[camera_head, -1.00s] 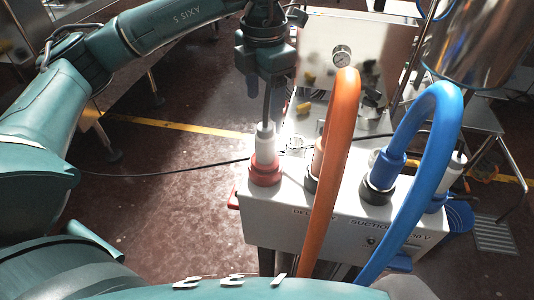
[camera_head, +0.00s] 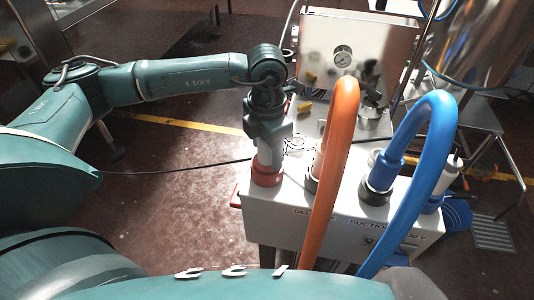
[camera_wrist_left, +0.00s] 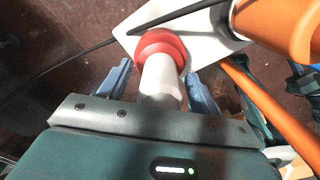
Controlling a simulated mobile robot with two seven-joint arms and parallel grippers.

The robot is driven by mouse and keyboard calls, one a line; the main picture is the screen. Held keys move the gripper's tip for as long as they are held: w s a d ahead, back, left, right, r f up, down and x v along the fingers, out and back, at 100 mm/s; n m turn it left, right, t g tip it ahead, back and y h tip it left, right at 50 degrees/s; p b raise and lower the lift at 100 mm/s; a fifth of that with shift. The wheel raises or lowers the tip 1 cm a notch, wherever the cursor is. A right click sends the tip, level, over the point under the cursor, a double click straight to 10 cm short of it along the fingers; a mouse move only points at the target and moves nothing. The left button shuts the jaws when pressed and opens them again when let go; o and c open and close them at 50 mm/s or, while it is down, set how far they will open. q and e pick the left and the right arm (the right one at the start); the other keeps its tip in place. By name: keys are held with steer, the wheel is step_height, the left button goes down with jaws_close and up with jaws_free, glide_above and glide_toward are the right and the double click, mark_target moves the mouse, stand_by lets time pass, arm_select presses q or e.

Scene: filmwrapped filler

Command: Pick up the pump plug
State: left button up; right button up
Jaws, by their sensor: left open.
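The pump plug, a white-grey cylinder (camera_head: 266,161), stands upright in a red socket ring (camera_head: 266,175) at the left end of the pump box. In the left wrist view the plug (camera_wrist_left: 161,80) runs from the red ring (camera_wrist_left: 160,48) back towards the palm. My left gripper (camera_head: 267,146) is right over the plug and hides its upper part. Its two blue-grey fingers are open, one on each side of the plug (camera_wrist_left: 160,88), with visible gaps. My right gripper is not in view.
An orange hose (camera_head: 334,150) rises just right of the plug, and a blue hose (camera_head: 424,170) stands farther right on the pump box (camera_head: 300,212). A black cable (camera_head: 190,168) runs left across the floor. A steel panel with a gauge (camera_head: 343,56) stands behind.

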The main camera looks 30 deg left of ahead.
arm_select(q)
steer(key=shift+c, duration=0.2)
steer(key=c, duration=1.2)
steer(key=shift+r, duration=0.15)
